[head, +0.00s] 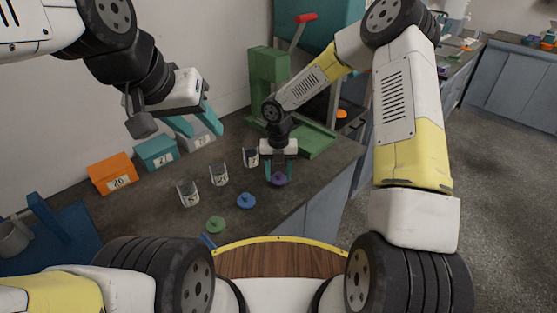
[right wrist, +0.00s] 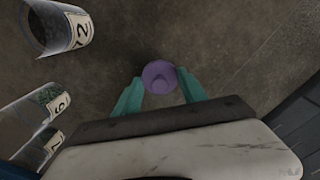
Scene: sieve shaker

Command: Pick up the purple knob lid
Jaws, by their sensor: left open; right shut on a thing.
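The purple knob lid (head: 278,180) is at the right part of the dark worktop in the head view. In the right wrist view the purple knob lid (right wrist: 160,77) shows from above as a round disc with a knob. My right gripper (head: 279,174) is over it, and its teal fingers (right wrist: 160,92) are shut on the lid from both sides. I cannot tell whether the lid touches the worktop. My left gripper (head: 199,124) is open and empty, raised above the back of the worktop near the boxes.
A blue lid (head: 246,201) and a green lid (head: 215,224) lie on the worktop (head: 160,225). Labelled clear jars (head: 219,175) stand behind them. Orange (head: 112,174), teal (head: 156,152) and grey boxes line the wall. A green press (head: 268,80) stands at the back right.

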